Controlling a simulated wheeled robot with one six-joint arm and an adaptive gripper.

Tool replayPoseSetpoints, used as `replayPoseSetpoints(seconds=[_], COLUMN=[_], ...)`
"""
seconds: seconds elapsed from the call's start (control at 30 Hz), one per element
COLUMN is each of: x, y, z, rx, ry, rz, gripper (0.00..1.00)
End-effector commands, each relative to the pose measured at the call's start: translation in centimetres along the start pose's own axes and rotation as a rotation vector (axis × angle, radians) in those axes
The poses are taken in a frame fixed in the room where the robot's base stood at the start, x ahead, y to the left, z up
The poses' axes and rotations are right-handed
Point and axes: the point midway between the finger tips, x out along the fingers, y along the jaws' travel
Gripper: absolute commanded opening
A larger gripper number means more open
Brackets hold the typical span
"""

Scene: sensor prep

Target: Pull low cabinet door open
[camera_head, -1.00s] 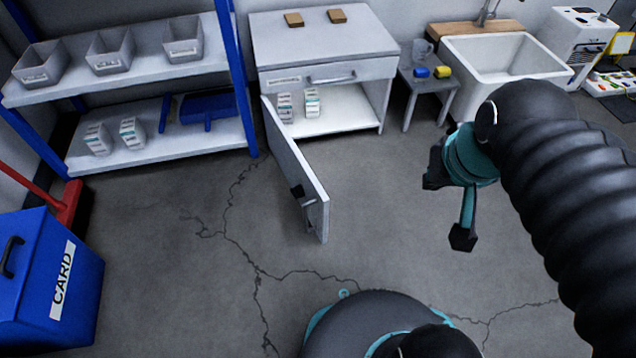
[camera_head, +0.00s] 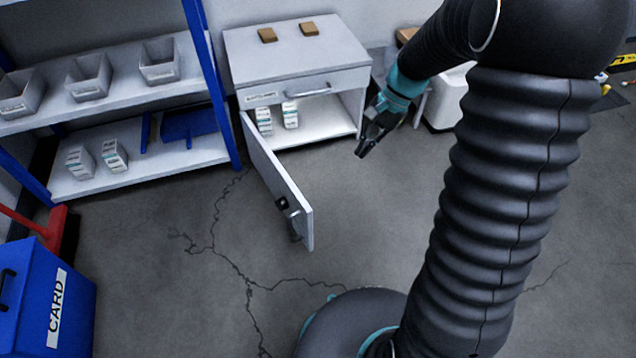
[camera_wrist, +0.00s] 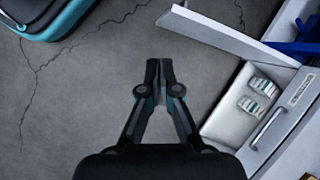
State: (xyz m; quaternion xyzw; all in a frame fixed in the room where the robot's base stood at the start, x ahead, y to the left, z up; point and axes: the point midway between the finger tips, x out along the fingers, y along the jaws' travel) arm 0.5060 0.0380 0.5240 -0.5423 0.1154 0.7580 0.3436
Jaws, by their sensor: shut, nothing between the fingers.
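The low cabinet (camera_head: 297,55) is white, with a drawer above an open compartment. Its low door (camera_head: 276,180) stands swung wide open, hinged at the compartment's left side and jutting out over the floor. The door's handle (camera_head: 289,214) is near its free edge. In the wrist view the door (camera_wrist: 225,35) shows at the upper right. My gripper (camera_head: 362,152) is shut and empty, in front of the cabinet's right side, apart from the door and handle. In the wrist view my gripper (camera_wrist: 159,68) points over bare floor, with the open compartment (camera_wrist: 232,118) to its right.
Small white boxes (camera_head: 290,115) stand inside the cabinet. A blue-posted shelf (camera_head: 130,98) with grey bins is to the left. A blue CARD bin (camera_head: 30,300) stands at lower left. A white sink (camera_head: 447,100) is partly hidden by my arm. The floor before the door is clear.

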Motion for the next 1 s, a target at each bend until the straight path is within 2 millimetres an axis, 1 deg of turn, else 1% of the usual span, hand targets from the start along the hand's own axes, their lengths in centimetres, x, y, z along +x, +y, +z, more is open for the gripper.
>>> replayPoseSetpoints(seconds=[0.03,0.1,0.3,0.4,0.5,0.6,0.73,0.87,1.0], x=[1.0,2.4,6.9,8.8,10.3,11.2,12.0,13.2,15.5], y=[-0.3,-0.7,-1.4,-1.6,-1.6,-1.6,-1.6,-1.7,-1.9], z=[-1.1,-2.4,-5.8,-7.0,-7.9,-8.4,-8.5,-8.0,-7.2], rx=[0.039,0.094,0.246,0.305,0.349,0.375,0.387,0.388,0.387], ry=[-0.039,-0.089,-0.223,-0.275,-0.312,-0.334,-0.345,-0.348,-0.347], rz=[0.0,-0.004,-0.015,-0.018,-0.02,-0.021,-0.021,-0.021,-0.019], gripper=[0.0,0.0,0.0,0.0,0.0,0.0,0.0,0.0,0.0])
